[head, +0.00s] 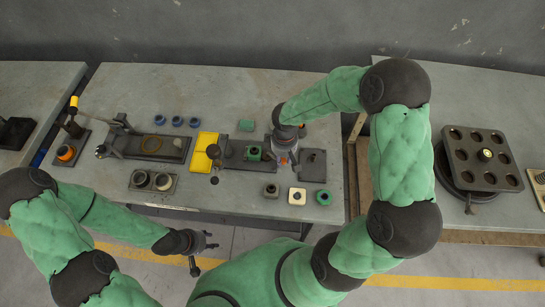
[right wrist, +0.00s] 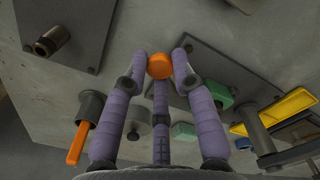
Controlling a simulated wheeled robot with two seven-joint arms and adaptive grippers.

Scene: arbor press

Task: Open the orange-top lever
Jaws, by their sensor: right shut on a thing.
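In the right wrist view an orange round top (right wrist: 159,66) sits between the fingertips of my right gripper (right wrist: 160,72), which is shut on it. In the head view my right gripper (head: 285,145) points down beside the dark press plate, and its fingers largely hide the top; a bit of orange (head: 284,161) shows there. How far the lever is turned or tilted cannot be told. My left gripper (head: 207,254) is empty and apart from everything, in front of the table's near edge, with its fingers spread.
A grey cylinder with an orange handle (right wrist: 78,143) stands close to my right fingers. Small blocks and rings line the table front. A holed dark plate (head: 480,155) stands on the right table.

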